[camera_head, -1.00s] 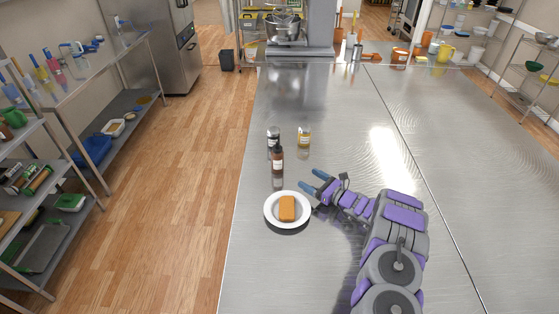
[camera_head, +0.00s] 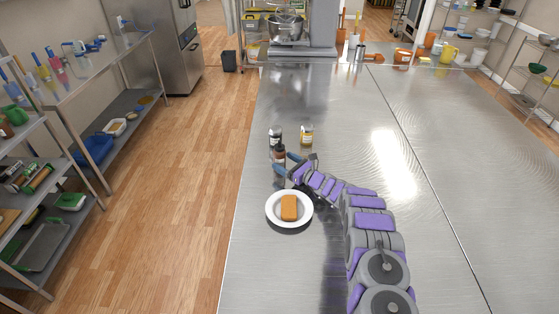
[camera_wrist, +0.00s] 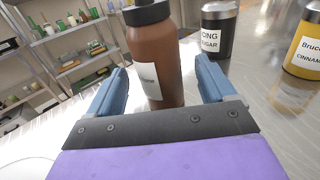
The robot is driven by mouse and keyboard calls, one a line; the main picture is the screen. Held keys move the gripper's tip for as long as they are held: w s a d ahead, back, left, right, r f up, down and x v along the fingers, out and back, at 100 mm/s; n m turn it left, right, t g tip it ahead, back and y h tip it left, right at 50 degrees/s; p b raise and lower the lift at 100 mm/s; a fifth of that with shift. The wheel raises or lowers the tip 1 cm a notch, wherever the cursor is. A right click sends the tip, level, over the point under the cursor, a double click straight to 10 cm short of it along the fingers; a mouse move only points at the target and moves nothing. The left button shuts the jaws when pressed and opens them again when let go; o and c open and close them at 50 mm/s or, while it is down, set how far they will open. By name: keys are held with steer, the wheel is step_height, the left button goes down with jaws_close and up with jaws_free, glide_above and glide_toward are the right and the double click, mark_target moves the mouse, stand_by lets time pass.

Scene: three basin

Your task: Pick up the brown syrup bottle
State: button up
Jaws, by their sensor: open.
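The brown syrup bottle (camera_head: 280,153) stands upright on the steel table, with a black cap and a pale label. In the wrist view the bottle (camera_wrist: 157,65) is large and stands between the two blue fingers. My gripper (camera_head: 285,168) is open around the lower part of the bottle in the head view. In the wrist view my gripper (camera_wrist: 160,90) shows gaps between the bottle and both fingers. The bottle's base is partly hidden by the gripper.
A dark icing sugar jar (camera_head: 275,135) and a yellow cinnamon jar (camera_head: 307,135) stand just behind the bottle. A white plate (camera_head: 271,217) with an orange-brown block (camera_head: 289,207) lies in front. The table (camera_head: 340,110) is clear to the right.

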mark_target(284, 162)
steer(key=shift+x, duration=1.65)
steer(key=shift+c, duration=0.4)
steer(key=c, duration=1.1)
